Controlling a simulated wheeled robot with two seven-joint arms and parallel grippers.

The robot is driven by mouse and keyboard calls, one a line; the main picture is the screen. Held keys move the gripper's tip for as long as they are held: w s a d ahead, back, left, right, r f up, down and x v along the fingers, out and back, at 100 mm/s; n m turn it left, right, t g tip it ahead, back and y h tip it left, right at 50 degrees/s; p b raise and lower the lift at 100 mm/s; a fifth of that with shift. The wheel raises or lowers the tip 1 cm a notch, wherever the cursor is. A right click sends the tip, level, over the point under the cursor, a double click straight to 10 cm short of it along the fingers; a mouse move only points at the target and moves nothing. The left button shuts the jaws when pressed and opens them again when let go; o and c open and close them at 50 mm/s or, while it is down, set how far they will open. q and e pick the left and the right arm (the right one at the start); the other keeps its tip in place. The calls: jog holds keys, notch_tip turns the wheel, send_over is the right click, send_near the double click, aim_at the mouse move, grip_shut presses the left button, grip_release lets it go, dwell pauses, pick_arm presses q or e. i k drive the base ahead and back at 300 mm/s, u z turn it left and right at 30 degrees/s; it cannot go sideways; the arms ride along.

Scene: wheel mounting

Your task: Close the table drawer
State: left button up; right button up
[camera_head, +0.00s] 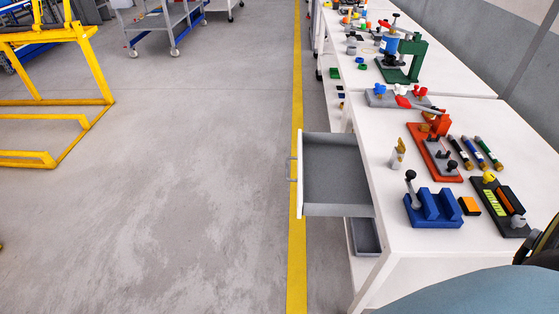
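The table drawer (337,170) is pulled out to the left from under the white table (415,238). Its grey inside shows and looks empty. Its white front panel (301,180) faces left, with a small grey handle (290,169) on the outside. The drawer front stands over the yellow floor line, well apart from the table's left edge. Neither of my grippers shows in the head view, so I cannot tell where they are relative to the drawer.
The table holds a blue block fixture (434,208), an orange fixture (436,152) and a green press (404,60). A grey tray (366,237) sits below the drawer. The floor (190,190) left of the drawer is clear. A yellow frame (82,130) stands far left.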

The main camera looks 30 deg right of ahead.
aim_at(331, 181)
jog(key=i, duration=0.9)
jog(key=z, duration=1.75)
jog(key=k, duration=0.1)
jog(key=u, duration=0.15)
